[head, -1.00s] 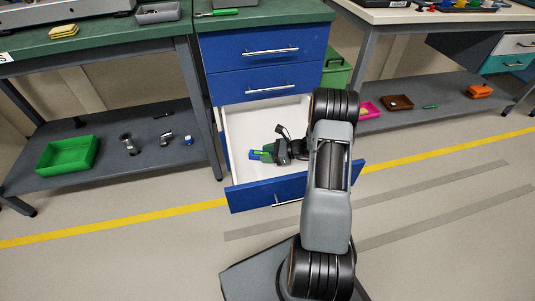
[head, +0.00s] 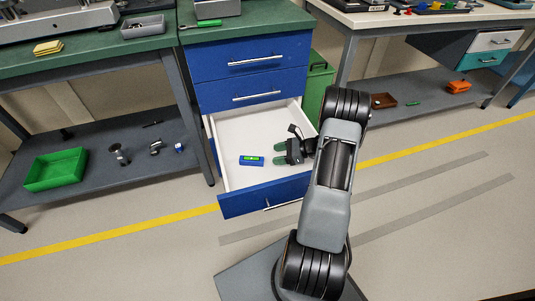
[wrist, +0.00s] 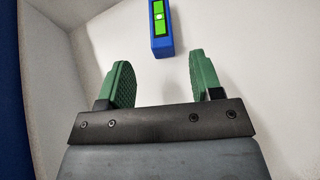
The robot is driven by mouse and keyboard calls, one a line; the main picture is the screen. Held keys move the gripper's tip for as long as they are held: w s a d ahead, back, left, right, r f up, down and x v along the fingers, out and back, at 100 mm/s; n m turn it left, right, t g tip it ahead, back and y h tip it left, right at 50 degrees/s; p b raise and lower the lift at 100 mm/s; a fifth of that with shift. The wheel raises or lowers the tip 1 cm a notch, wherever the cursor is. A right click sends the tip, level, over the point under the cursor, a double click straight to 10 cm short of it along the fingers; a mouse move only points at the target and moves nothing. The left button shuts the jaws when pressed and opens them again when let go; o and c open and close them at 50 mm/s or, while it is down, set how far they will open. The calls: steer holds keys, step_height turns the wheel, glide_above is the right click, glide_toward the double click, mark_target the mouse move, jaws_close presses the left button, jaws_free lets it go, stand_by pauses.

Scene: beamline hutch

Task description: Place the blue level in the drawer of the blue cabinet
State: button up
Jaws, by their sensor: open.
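The blue level (head: 251,160), with a bright green vial strip, lies on the white floor of the open drawer (head: 232,136) of the blue cabinet (head: 246,72). It also shows at the top of the wrist view (wrist: 162,32). My gripper (head: 276,155) is inside the drawer, just right of the level and apart from it. In the wrist view its two green fingers (wrist: 158,82) are spread with nothing between them, and the level lies beyond the fingertips.
The drawer's blue front (head: 240,203) and white side walls surround my gripper. A workbench with a green bin (head: 56,170) on its lower shelf stands left. Another bench with a brown tray (head: 384,101) and an orange item (head: 459,87) stands right. The floor in front is clear.

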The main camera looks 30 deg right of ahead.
steer(key=shift+v, duration=1.05)
steer(key=shift+a+r, duration=0.1)
steer(key=shift+r, duration=0.25)
steer(key=s+a+r+n+g+h, duration=0.2)
steer(key=s+a+r+n+h, duration=0.3)
steer(key=n, duration=0.7)
steer(key=s+a+r+n+g+h, duration=0.2)
steer(key=s+a+r+n+h, duration=0.4)
steer(key=s+a+r+n, duration=0.4)
steer(key=a+r+n, duration=0.2)
steer(key=a+r, duration=0.2)
steer(key=shift+n+g, duration=0.4)
steer(key=shift+r, duration=0.1)
